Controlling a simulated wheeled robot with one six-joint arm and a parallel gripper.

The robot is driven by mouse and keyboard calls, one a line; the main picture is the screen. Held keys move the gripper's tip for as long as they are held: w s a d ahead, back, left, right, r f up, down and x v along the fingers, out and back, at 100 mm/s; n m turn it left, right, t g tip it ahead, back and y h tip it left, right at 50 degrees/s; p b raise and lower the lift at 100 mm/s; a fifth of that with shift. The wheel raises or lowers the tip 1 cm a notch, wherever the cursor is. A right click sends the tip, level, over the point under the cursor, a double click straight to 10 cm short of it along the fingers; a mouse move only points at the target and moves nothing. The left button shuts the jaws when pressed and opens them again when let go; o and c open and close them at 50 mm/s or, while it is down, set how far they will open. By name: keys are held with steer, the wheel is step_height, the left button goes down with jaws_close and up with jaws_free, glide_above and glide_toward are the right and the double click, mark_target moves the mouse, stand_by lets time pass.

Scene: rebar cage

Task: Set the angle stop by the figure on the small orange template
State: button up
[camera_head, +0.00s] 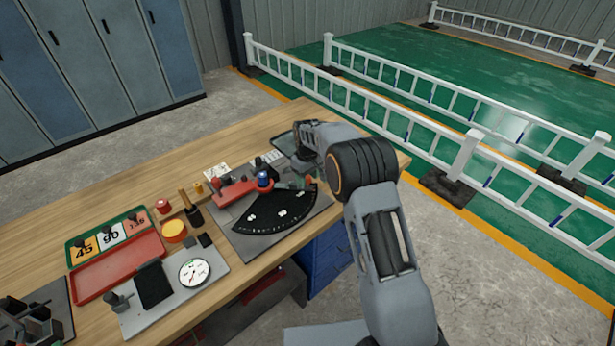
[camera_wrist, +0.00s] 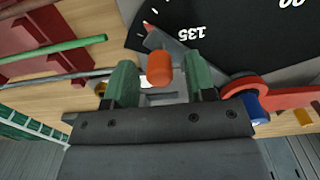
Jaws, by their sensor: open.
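The angle stop is a black fan-shaped scale (camera_head: 278,214) on a grey plate, with a red lever (camera_head: 236,190) and blue knob (camera_head: 264,179). In the wrist view, a grey arm with a red tip and an orange knob (camera_wrist: 159,69) lies over the scale (camera_wrist: 225,35). The tip is near the 135 mark, on the side away from 90. My gripper (camera_wrist: 160,84) is open, its green fingers on either side of the orange knob; contact is unclear. A green tray holds an orange template marked 45 (camera_head: 84,249), a white 90 (camera_head: 110,236) and a reddish 135 (camera_head: 136,224).
A red tray (camera_head: 118,268), a dial gauge (camera_head: 194,272) on a grey plate and a yellow-topped round pot (camera_head: 174,231) stand on the bench left of the scale. In the wrist view, a green rod (camera_wrist: 50,49) and dark red blocks lie left of my gripper. White railings (camera_head: 370,115) stand behind.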

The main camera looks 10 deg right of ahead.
step_height(320, 180, up, 14)
steer(key=b, duration=0.1)
stand_by(0.5)
steer(key=shift+f, duration=0.1)
steer(key=s+d+f+m, duration=0.1)
steer(key=s+f+m, duration=0.2)
steer(key=s+f, duration=0.1)
steer(key=s+d+r+m+t, duration=0.1)
steer(key=s+d+r, duration=0.1)
steer(key=s, duration=0.7)
steer(key=s+d+r+m+t, duration=0.1)
steer(key=s+d+r, duration=0.1)
steer(key=s, duration=0.7)
steer(key=s+d+r+m+t, duration=0.2)
steer(key=s+d, duration=0.2)
steer(key=s, duration=0.5)
steer(key=shift+d, duration=0.2)
